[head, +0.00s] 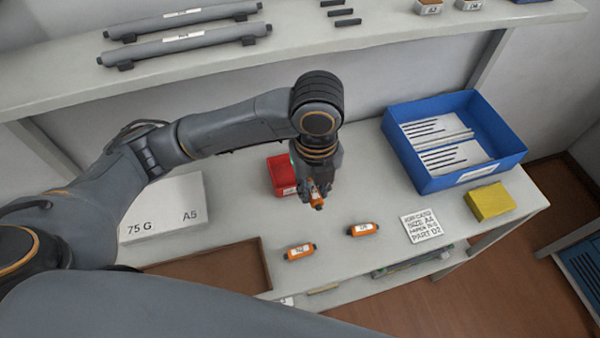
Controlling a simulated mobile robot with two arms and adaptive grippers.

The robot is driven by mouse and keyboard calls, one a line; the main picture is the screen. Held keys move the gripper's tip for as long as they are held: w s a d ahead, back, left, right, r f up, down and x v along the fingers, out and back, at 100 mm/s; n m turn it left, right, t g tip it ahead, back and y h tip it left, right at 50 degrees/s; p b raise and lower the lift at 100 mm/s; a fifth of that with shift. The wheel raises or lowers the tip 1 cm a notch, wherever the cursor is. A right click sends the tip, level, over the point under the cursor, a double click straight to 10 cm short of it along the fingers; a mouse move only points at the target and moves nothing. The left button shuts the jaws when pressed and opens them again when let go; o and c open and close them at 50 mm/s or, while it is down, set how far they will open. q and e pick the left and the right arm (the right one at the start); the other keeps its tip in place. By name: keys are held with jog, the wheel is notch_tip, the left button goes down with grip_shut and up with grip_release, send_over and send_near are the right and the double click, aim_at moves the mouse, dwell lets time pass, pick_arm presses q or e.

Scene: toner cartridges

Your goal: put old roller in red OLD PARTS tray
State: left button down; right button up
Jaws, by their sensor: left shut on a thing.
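My left gripper (317,190) points down over the table and is shut on a small orange roller (317,201) with dark ends. Its fingers hide part of that roller. The red tray (278,164) stands just left of and behind the gripper, partly hidden by it. A pale label shows on its front, too small to read. Two more orange rollers, one (300,251) near the table's front edge and one (362,230) to its right, lie on the table with white labels. I cannot read which is the old one. My right gripper is not in view.
A blue bin (401,165) with packs inside stands at the right. A yellow block (490,201) and a printed white card (421,225) lie before it. A white paper box (165,208) and brown tray (262,262) are at the left. A shelf (330,58) runs behind.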

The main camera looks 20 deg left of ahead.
pick_arm(q)
jog(key=w+a+f, duration=0.2)
jog(key=w, duration=0.1)
jog(key=w+a+f+p, duration=0.1)
jog(key=w+a+f, duration=0.1)
jog(key=w+f, duration=0.1)
jog(key=w+a+f, duration=0.2)
jog(key=w+f, duration=0.1)
jog(key=w, duration=0.2)
jog(key=shift+f+p, duration=0.2)
jog(key=shift+p, duration=0.1)
jog(key=shift+w+a+f, duration=0.3)
jog(key=shift+w+f, duration=0.25)
jog(key=shift+f, duration=0.2)
notch_tip(320, 180, down, 2)
jog(key=shift+s+f, duration=0.1)
jog(key=shift+f, duration=0.35)
jog(key=c, duration=1.1)
grip_release()
jog(key=shift+f, duration=0.15)
jog(key=shift+c, duration=0.2)
